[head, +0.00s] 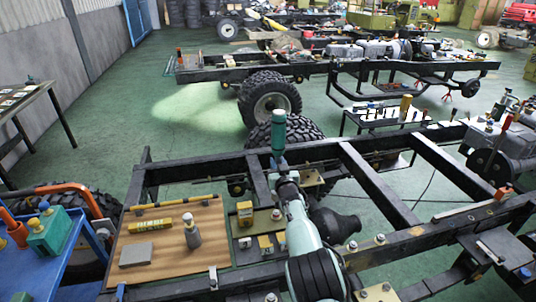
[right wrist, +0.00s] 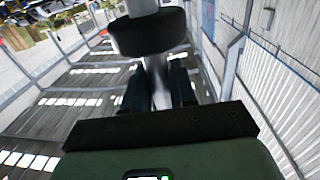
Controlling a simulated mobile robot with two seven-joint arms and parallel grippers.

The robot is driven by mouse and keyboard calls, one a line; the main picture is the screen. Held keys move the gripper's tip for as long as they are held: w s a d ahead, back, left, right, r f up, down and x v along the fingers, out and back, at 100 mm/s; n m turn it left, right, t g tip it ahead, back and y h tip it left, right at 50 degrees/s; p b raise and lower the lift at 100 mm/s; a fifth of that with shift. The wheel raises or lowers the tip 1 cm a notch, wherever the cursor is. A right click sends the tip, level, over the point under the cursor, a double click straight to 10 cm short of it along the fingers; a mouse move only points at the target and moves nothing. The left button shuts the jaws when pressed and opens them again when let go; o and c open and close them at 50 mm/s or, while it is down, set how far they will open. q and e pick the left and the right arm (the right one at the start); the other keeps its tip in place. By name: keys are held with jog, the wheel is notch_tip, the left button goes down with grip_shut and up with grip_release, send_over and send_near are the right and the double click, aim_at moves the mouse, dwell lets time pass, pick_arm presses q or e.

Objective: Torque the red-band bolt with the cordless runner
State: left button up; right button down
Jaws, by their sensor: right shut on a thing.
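My right gripper (head: 287,184) is at the middle of the head view, over the near chassis frame (head: 215,163). It is shut on the cordless runner (head: 278,134), whose green, rounded body stands upright above the jaws. The gripper's dark fingers (right wrist: 158,88) show behind that bar. I cannot make out the red-band bolt with certainty; a small red-topped piece (head: 502,193) lies on the right rail. My left gripper is out of view.
A brown mat (head: 150,246) at the left of the frame holds a yellow block (head: 153,226), a grey block (head: 136,255) and a grey bottle-like item (head: 192,232). A blue cart (head: 62,268) stands at the left edge. An engine-like unit (head: 497,150) stands at the right.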

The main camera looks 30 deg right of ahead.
jog(key=shift+w+r, duration=0.15)
jog(key=shift+w, duration=0.1)
jog(key=shift+s+f+b, duration=0.25)
jog(key=shift+f+b, duration=0.05)
jog(key=shift+f, duration=0.3)
notch_tip(320, 180, down, 5)
jog(key=shift+w+b, duration=0.1)
jog(key=shift+b, duration=0.95)
jog(key=shift+f+b, duration=0.45)
jog(key=shift+b, duration=0.1)
jog(key=shift+r+b, duration=0.1)
jog(key=shift+b, duration=0.3)
jog(key=shift+b, duration=0.4)
jog(key=shift+f+b, duration=1.2)
jog(key=shift+b, duration=0.2)
dwell(1.3)
jog(key=shift+f+b, duration=0.6)
dwell(0.5)
